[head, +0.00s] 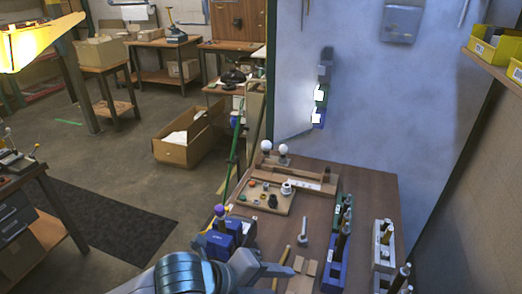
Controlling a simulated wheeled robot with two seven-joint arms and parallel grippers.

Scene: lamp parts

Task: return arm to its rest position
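My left arm comes in at the bottom left, and its gripper (280,279) is over the near left part of the brown table (375,190). Its two fingers point right and are spread apart, with nothing visible held between them. An orange-brown stick (283,255) lies close to the upper finger. A light wooden board (256,204) with small round parts lies farther back. Two white bulbs (266,146) (283,150) stand at the table's far left corner. My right gripper is not in view.
A blue box (222,244) stands beside my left gripper. A grey T-shaped part (304,228) and flat cardboard (303,275) lie to its right. Blue (332,275), green (337,218) and white (383,257) holders with upright items stand farther right. A wall bounds the right side.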

